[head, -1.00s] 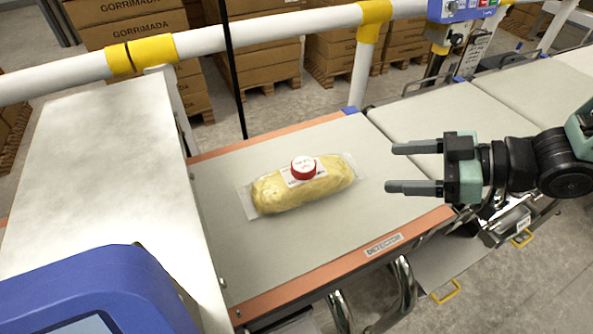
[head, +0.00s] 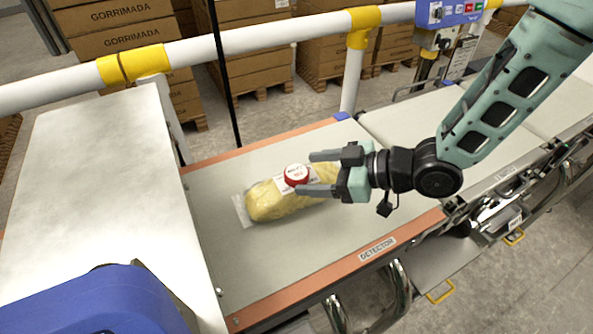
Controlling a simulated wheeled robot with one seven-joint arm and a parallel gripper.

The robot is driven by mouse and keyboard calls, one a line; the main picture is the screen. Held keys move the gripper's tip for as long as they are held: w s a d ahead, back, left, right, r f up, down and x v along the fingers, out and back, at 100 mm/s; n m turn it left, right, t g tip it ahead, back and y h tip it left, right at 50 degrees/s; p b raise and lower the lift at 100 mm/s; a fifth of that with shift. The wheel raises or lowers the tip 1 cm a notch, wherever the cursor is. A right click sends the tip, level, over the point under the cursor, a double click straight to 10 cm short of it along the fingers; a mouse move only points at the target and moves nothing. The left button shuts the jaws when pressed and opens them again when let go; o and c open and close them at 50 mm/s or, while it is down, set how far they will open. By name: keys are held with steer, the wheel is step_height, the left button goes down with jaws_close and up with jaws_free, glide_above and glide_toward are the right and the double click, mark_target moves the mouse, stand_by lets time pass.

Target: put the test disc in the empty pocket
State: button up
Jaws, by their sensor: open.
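The test disc (head: 296,174), red with a white labelled top, sits on top of a yellow wrapped pack (head: 268,201). The pack lies on the grey belt of the section marked DETECTOR (head: 300,250). My gripper (head: 316,173) is open, its two fingers pointing left. The fingertips are at the right side of the disc, one on the far side and one on the near side. I cannot tell whether they touch it. The gripper hides the right end of the pack. No empty pocket can be made out in view.
A white sloping surface (head: 95,190) lies to the left, with a blue housing (head: 95,305) at the lower left. A white and yellow rail (head: 225,45) and a thin black post (head: 221,60) stand behind the belt. Stacked cartons (head: 115,30) fill the background.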

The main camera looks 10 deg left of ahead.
mark_target(297, 175)
steer(key=shift+x, duration=1.4)
steer(key=c, duration=1.1)
steer(key=shift+r, duration=0.2)
steer(key=shift+c, duration=0.2)
